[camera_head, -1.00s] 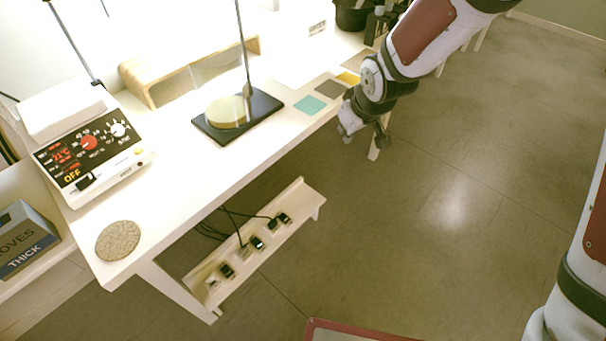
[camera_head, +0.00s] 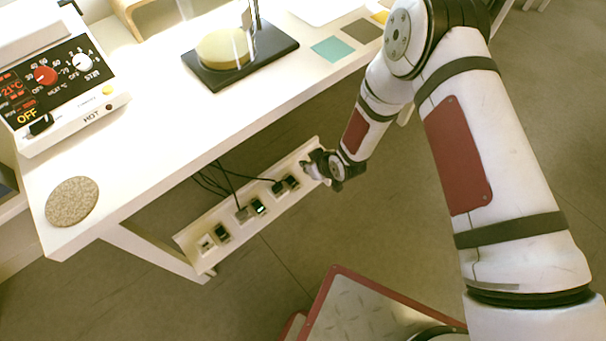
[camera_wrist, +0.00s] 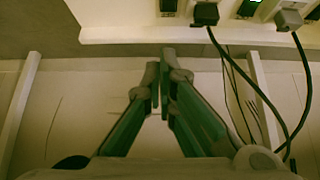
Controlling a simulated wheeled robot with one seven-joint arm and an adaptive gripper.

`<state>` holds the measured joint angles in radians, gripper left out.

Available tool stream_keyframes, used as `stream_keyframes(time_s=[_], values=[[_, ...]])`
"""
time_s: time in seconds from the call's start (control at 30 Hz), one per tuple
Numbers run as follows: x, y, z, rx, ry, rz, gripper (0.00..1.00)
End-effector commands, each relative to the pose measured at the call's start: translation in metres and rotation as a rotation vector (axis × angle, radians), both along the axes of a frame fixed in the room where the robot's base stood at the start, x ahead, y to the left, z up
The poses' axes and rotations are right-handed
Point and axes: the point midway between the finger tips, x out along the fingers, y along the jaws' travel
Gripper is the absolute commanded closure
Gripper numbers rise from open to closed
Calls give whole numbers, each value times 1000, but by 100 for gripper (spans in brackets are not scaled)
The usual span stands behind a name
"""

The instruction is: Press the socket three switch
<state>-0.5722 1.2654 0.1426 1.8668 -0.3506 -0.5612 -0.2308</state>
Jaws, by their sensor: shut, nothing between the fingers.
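A pale socket strip (camera_head: 270,220) is mounted low beneath the table. It carries a dark switch (camera_head: 292,182) at its right end, a middle switch with a green light (camera_head: 258,206), and a dark left switch (camera_head: 222,233). No socket numbers are readable. My gripper (camera_head: 309,168) is shut and empty beside the strip's right end. In the wrist view, the closed fingertips (camera_wrist: 160,68) lie just below the strip's edge in the picture, apart from the switches. The right-end switch (camera_wrist: 169,7) and the green-lit switch (camera_wrist: 249,7) are cut off at the top.
A black plug (camera_wrist: 205,14) and a grey plug (camera_wrist: 290,18) have cables hanging near the strip. The white table (camera_head: 150,160) overhangs it, bearing a hotplate (camera_head: 60,85), a cork disc (camera_head: 72,202) and a black stand (camera_head: 245,65). Floor to the right is open.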

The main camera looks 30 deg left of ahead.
Motion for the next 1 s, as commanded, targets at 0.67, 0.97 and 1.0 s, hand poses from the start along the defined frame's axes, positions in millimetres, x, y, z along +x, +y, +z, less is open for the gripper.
stream_keyframes(time_s=[0.67, 0.97, 1.0], values=[[-14, 10, -32, 20, 4, 23, 100], [-4, 37, -73, 20, 5, 23, 100], [-1, 42, -80, 21, 3, 23, 100]])
